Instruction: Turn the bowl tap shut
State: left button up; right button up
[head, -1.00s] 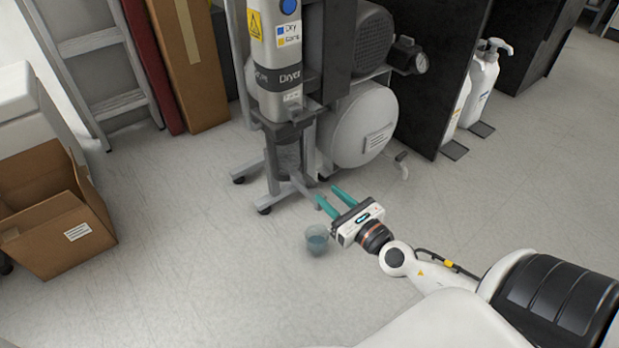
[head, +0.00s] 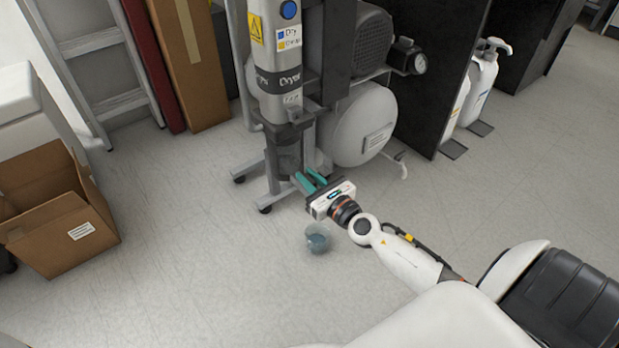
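My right gripper (head: 304,174) is at the foot of the dryer column (head: 287,85), just below the grey, see-through bowl (head: 287,158). Its two teal fingers point up and left and stand apart, with a gap between them. The bowl tap cannot be made out; the fingers cover the area under the bowl. I cannot tell whether the fingertips touch anything. My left gripper is not in view.
A clear cup (head: 318,238) with bluish liquid stands on the floor below my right gripper. A white tank (head: 362,125) is right of the column. An open cardboard box (head: 62,210) is at left. The middle floor is clear.

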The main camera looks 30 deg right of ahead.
grip_shut()
